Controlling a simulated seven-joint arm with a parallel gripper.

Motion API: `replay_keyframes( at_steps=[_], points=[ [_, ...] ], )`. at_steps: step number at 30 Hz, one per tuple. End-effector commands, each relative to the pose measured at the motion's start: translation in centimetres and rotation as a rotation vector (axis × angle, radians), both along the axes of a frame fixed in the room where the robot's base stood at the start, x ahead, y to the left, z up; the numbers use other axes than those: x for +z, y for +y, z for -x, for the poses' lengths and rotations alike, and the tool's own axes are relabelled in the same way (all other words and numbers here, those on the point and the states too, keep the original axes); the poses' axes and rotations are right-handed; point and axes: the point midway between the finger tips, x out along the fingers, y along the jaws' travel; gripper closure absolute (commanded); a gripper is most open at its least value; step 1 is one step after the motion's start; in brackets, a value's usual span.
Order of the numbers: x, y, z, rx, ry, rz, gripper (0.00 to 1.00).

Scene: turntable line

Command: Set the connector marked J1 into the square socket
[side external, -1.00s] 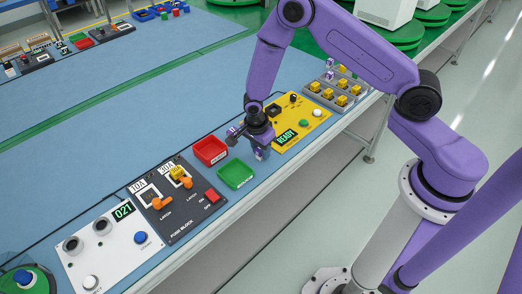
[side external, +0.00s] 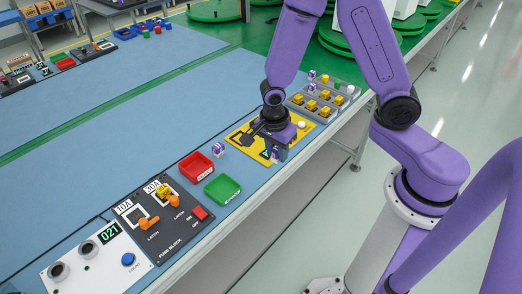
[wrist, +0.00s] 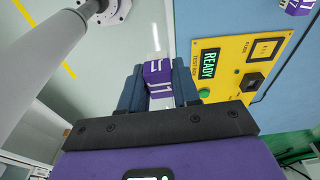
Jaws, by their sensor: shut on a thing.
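My gripper (side external: 275,156) is over the front-left part of the yellow panel, near its READY display. In the wrist view my gripper (wrist: 159,88) is shut on a purple connector (wrist: 158,73) with white marks and a pale end. The marks are too unclear to read as J1 for certain. The yellow panel (wrist: 231,47) has a dark square socket (wrist: 254,81), which is empty and apart from the held connector.
A second purple-and-white connector (side external: 219,149) stands on the blue table beside the red bin (side external: 188,174). The green bin (side external: 237,184) and the black fuse block (side external: 188,231) are nearby. A grey tray (side external: 294,101) with yellow parts stands behind the panel.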

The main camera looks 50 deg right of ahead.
Motion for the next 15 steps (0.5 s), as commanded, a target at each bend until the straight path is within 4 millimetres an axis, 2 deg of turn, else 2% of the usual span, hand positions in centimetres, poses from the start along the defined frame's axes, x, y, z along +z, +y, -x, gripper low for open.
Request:
replay_keyframes(
  at_steps=[3,9,12,15],
  points=[
    [0.8,-0.2,1.8,0.002,-0.002,-0.001,0.97],
    [1.5,-0.5,3.2,0.0,-0.001,-0.001,0.97],
    [1.5,-0.5,2.8,-0.004,-0.003,0.0,0.97],
    [1.4,-0.5,1.0,-0.009,-0.005,0.001,0.97]
  ],
)
